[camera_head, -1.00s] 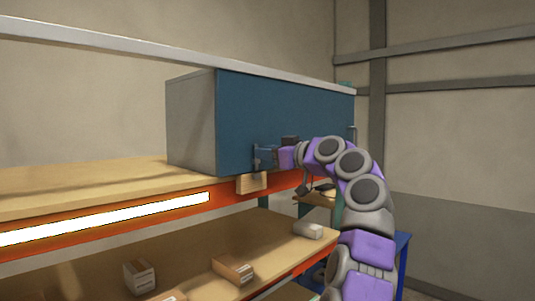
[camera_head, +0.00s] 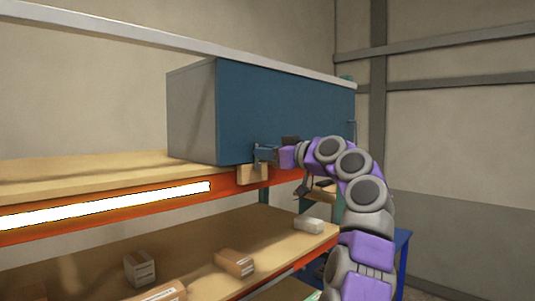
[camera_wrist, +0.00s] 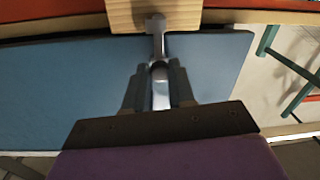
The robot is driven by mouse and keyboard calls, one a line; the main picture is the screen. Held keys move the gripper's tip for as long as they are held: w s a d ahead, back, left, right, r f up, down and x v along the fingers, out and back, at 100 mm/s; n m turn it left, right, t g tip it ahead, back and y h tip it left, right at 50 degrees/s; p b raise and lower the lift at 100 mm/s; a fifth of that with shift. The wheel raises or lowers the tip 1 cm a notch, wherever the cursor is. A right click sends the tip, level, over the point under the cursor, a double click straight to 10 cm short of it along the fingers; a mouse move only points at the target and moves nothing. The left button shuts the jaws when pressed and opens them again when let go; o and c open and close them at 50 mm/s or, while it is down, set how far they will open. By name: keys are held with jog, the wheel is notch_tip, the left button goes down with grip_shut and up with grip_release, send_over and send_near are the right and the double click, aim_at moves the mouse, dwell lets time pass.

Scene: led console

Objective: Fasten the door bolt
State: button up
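The bolt is a grey metal rod on the front of the blue door (camera_head: 285,105), near its lower left corner. In the wrist view the bolt (camera_wrist: 159,45) runs from between my fingers towards the wooden block (camera_wrist: 185,14), and its end overlaps the block. Whether it sits in a hole there is unclear. The block (camera_head: 252,174) is on the shelf edge below the door in the head view. My gripper (camera_head: 261,152) is at the bolt; in the wrist view its dark fingers (camera_wrist: 159,72) are closed on either side of the rod.
The cabinet's grey side (camera_head: 192,115) stands on the wooden shelf (camera_head: 80,180) with an orange edge and a bright light strip (camera_head: 105,206). Several small boxes lie on the lower shelf, one (camera_head: 308,225) near its right end. A white rail (camera_head: 130,39) crosses above.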

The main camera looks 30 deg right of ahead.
jog(key=shift+o, duration=1.4)
jog(key=shift+w+d+f, duration=0.2)
jog(key=shift+f, duration=0.15)
jog(key=shift+o, duration=0.8)
jog(key=shift+s+d+r, duration=0.1)
jog(key=shift+s, duration=0.2)
jog(key=b+v, duration=0.3)
jog(key=v, duration=1.4)
jog(key=shift+d, duration=0.25)
